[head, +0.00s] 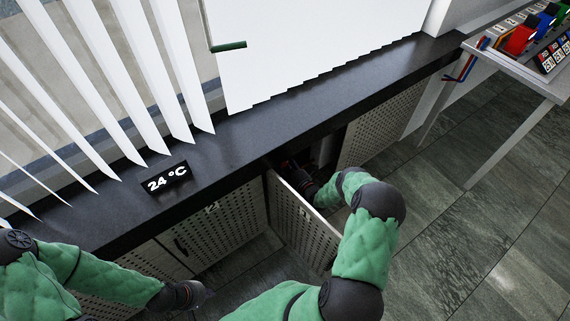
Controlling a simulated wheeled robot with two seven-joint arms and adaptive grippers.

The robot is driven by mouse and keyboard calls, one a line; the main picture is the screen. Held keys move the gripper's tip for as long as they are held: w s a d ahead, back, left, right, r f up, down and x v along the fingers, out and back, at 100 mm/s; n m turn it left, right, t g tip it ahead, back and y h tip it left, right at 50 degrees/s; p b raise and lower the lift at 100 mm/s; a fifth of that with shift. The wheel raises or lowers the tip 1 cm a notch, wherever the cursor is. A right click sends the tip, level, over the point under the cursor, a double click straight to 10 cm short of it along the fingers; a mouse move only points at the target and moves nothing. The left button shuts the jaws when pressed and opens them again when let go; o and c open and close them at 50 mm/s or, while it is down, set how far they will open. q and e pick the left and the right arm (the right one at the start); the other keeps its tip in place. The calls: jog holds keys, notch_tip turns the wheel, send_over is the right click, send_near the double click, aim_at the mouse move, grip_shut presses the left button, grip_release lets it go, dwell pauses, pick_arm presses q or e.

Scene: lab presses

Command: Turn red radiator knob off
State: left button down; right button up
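The red radiator knob cannot be made out; the open cabinet bay under the black sill is dark, with only a faint reddish tint near my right gripper. A perforated cabinet door (303,222) stands open in front of that bay. My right gripper (294,172) reaches past the top of this door into the dark opening. Its fingers are dark and partly hidden, so I cannot tell whether they hold or touch anything. My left gripper (190,294) hangs low at the left, in front of closed perforated panels and away from the opening. Its fingers are too dark to read.
The black sill (255,140) runs above the cabinets and carries a 24 °C display (167,180). White blinds (90,75) hang at the left. Another perforated panel (385,125) lies right of the opening. A table (520,72) with colored items stands at far right. Tiled floor (480,235) is clear.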

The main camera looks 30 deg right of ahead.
jog(key=n, duration=0.5)
jog(key=shift+d+r, duration=0.1)
jog(key=shift+d, duration=0.2)
jog(key=shift+r+n, duration=0.1)
jog(key=shift+n, duration=2)
jog(key=shift+w+r, duration=0.1)
jog(key=o, duration=1.1)
jog(key=shift+o, duration=0.2)
jog(key=shift+a, duration=0.15)
jog(key=shift+s, duration=0.35)
jog(key=s+d, duration=0.1)
jog(key=s, duration=1)
jog(key=shift+s, duration=0.25)
